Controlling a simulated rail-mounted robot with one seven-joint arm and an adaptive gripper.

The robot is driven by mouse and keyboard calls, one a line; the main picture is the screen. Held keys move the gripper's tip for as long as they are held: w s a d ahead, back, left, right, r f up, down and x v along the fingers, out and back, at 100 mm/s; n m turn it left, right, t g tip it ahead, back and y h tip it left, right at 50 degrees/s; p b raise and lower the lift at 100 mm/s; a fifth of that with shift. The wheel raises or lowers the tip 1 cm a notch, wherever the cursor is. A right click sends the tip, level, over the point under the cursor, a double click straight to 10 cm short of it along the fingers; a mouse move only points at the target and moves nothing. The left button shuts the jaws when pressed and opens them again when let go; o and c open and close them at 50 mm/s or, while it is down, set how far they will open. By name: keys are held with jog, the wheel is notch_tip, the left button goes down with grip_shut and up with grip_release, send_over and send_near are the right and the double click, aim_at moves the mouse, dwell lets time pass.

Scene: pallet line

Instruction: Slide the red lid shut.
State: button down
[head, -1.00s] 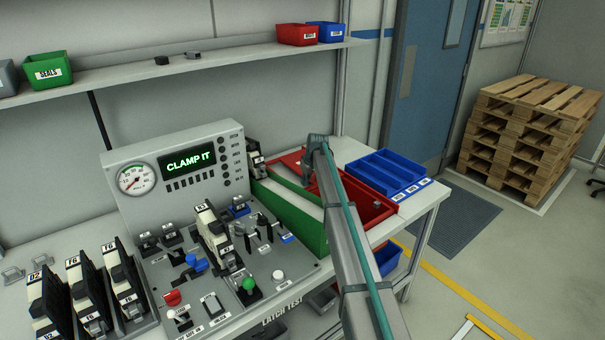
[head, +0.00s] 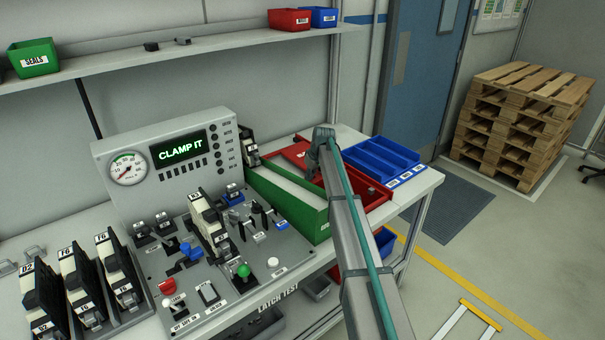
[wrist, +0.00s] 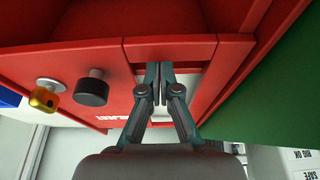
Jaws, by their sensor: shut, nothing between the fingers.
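The red box (head: 377,196) stands on the bench beside a long green bin. A flat red panel, likely the lid (head: 296,152), shows at its far left end, partly hidden behind my arm. In the wrist view my gripper (wrist: 160,68) is shut and empty. Its fingertips are at the edge of a red panel (wrist: 168,48); I cannot tell whether they touch it. A dark round knob (wrist: 91,92) and a brass-coloured knob (wrist: 44,97) stick out from the red wall left of the fingers. In the head view my fingers are hidden behind my arm.
The green bin (head: 290,203) lies close along the box's left side. A blue divided tray (head: 380,158) is on its right. The control panel (head: 165,150) reads "CLAMP IT", with switches and levers in front. Free floor lies right of the bench.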

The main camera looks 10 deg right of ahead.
jog(key=s+d+b, duration=0.1)
jog(key=s+d, duration=0.4)
jog(key=s, duration=0.6)
jog(key=s+d+b, duration=0.1)
jog(key=s+d, duration=0.5)
jog(key=s, duration=0.4)
jog(key=shift+s, duration=0.35)
jog(key=shift+s+d+f, duration=0.1)
jog(key=shift+f, duration=0.05)
